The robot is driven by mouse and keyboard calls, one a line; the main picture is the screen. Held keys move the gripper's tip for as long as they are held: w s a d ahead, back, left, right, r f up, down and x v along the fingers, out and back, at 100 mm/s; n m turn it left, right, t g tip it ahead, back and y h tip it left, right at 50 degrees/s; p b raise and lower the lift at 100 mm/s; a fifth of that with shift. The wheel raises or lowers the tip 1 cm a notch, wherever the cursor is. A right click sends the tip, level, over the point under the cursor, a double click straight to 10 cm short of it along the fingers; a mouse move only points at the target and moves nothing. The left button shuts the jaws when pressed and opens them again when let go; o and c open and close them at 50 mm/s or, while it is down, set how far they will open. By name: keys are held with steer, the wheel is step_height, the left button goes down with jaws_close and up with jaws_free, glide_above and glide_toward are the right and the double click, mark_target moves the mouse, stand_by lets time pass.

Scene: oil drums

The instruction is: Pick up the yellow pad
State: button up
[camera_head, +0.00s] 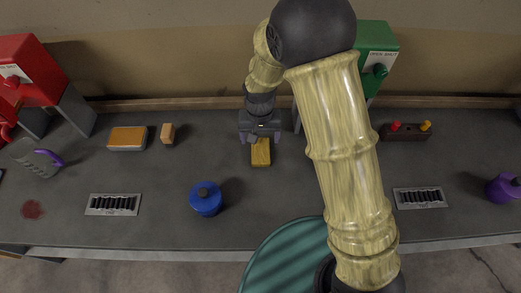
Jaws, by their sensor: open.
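A yellow pad (261,153), a small rectangular block, lies on the grey counter near the middle of the view. My gripper (260,138) is right at its far end, pointing down. It is open, and the pad shows below the fingers. I cannot tell whether the fingers touch the pad or how far they reach around it. The pad's far end is hidden by my gripper.
An orange-topped flat box (127,138) and a small tan block (168,133) lie to the left. A blue canister (206,199) stands nearer the front edge. A green machine (377,52) stands behind my arm, and a red-and-yellow-knobbed block (405,133) to the right.

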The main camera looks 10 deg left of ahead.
mark_target(260, 150)
steer(key=shift+f, duration=0.25)
steer(key=shift+s+d+f+p, duration=0.15)
steer(key=shift+f+p, duration=0.55)
steer(key=shift+f, duration=1.9)
steer(key=c, duration=1.1)
steer(key=shift+c, duration=0.2)
steer(key=shift+r, duration=0.1)
